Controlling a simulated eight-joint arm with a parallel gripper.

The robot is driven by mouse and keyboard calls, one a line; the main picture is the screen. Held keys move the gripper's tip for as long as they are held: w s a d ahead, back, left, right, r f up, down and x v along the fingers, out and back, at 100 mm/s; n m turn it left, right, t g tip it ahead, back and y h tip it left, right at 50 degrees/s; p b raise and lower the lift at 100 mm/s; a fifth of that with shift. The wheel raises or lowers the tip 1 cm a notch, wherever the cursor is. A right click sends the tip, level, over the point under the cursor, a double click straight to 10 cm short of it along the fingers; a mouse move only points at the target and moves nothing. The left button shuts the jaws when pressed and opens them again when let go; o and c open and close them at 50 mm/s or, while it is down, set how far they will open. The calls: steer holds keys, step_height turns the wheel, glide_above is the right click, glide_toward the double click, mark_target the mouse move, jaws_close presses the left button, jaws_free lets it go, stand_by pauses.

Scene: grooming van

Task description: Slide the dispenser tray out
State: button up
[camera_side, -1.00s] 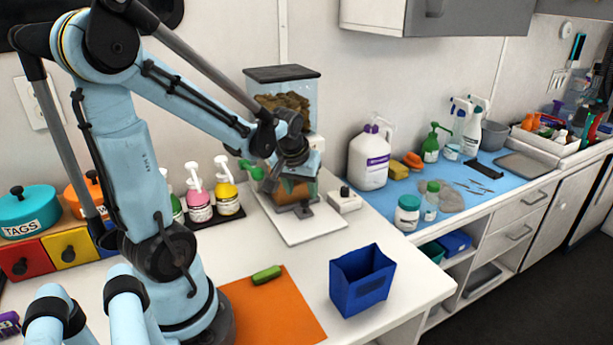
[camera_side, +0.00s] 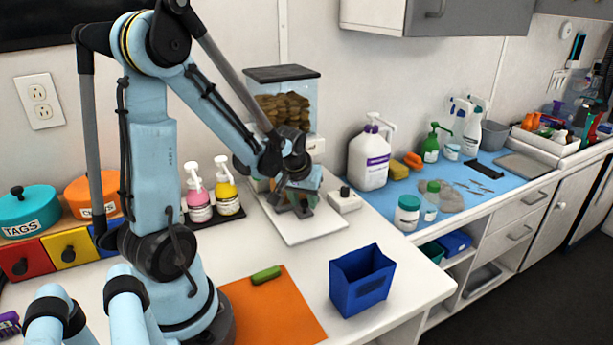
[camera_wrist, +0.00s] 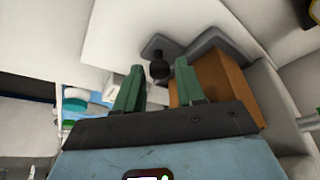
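The dispenser (camera_side: 283,105) is a clear hopper of brown pieces with a dark lid, standing against the wall. Its lower part is mostly hidden by my gripper (camera_side: 297,203) in the side view. In the wrist view the tray (camera_wrist: 222,82) shows as a brown block with grey edges. A dark round knob (camera_wrist: 159,69) sits at its end. My gripper (camera_wrist: 159,68) has its two green fingers apart, one on each side of the knob. I see a gap by each finger; I cannot tell how deep the knob lies between them.
A white board (camera_side: 318,232) lies under the dispenser, with a small white box with a black knob (camera_side: 344,200) to its right. Pump bottles (camera_side: 199,204) stand at left. A blue open bin (camera_side: 361,283) and an orange mat (camera_side: 268,312) with a green object (camera_side: 266,274) lie in front.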

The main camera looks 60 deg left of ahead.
jaws_close()
steer(key=d, duration=1.3)
steer(key=shift+o, duration=1.4)
jaws_free()
steer(key=shift+r, duration=0.1)
steer(key=v, duration=1.2)
